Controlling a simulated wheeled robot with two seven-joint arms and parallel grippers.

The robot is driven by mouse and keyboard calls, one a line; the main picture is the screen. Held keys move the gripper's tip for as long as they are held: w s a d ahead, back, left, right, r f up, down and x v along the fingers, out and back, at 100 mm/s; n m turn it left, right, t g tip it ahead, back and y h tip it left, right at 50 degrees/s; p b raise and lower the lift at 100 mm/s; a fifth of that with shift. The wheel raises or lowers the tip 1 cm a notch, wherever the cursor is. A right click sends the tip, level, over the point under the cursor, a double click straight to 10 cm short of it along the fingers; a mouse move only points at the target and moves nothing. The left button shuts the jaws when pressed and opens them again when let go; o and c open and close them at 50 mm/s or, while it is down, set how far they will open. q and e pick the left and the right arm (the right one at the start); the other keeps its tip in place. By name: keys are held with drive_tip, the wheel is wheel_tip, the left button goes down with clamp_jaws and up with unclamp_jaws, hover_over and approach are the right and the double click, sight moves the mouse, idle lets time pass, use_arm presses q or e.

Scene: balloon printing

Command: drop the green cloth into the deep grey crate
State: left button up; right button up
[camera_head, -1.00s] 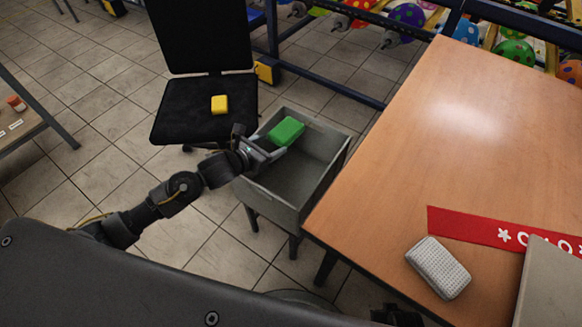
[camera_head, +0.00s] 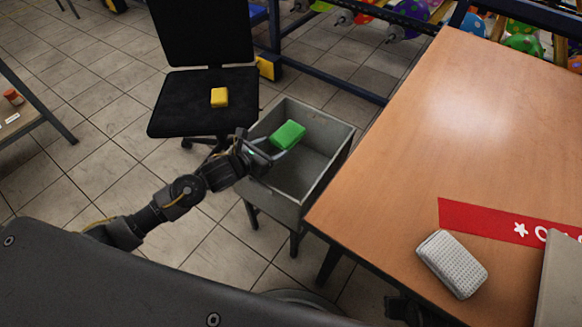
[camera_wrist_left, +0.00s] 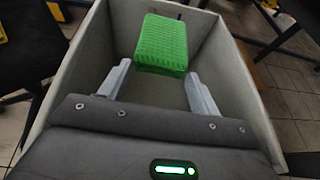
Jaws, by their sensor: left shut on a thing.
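The green cloth (camera_head: 288,135) is a folded, block-shaped bundle with a ribbed surface. My left gripper (camera_head: 279,149) is shut on its near end and holds it over the deep grey crate (camera_head: 278,200). In the left wrist view the cloth (camera_wrist_left: 161,42) sits at the ends of the two finger pads of my left gripper (camera_wrist_left: 158,72). The walls of the crate (camera_wrist_left: 245,100) surround it in that view, and its bare floor shows below. The cloth's height above the floor is hard to tell. My right gripper is not clearly in view.
A wooden table (camera_head: 400,150) stands close on the crate's right, with a light grey perforated block (camera_head: 452,264) and a red banner (camera_head: 480,222) on it. A black chair (camera_head: 190,115) with a yellow block (camera_head: 219,97) on its seat stands behind left.

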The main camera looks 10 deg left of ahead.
drive_tip(key=shift+r, duration=0.15)
use_arm(q)
drive_tip(key=o, duration=1)
drive_tip(key=shift+o, duration=0.2)
drive_tip(key=shift+s, duration=0.1)
drive_tip(key=shift+s+a+r, duration=0.1)
drive_tip(key=shift+s+a, duration=0.1)
drive_tip(key=shift+s, duration=0.15)
drive_tip(key=v, duration=0.8)
drive_tip(key=shift+s+a+r, duration=0.1)
drive_tip(key=shift+s+r, duration=0.1)
drive_tip(key=shift+s, duration=0.1)
drive_tip(key=shift+s+a+r, duration=0.25)
drive_tip(key=shift+s, duration=0.2)
use_arm(e)
drive_tip(key=shift+f, duration=0.55)
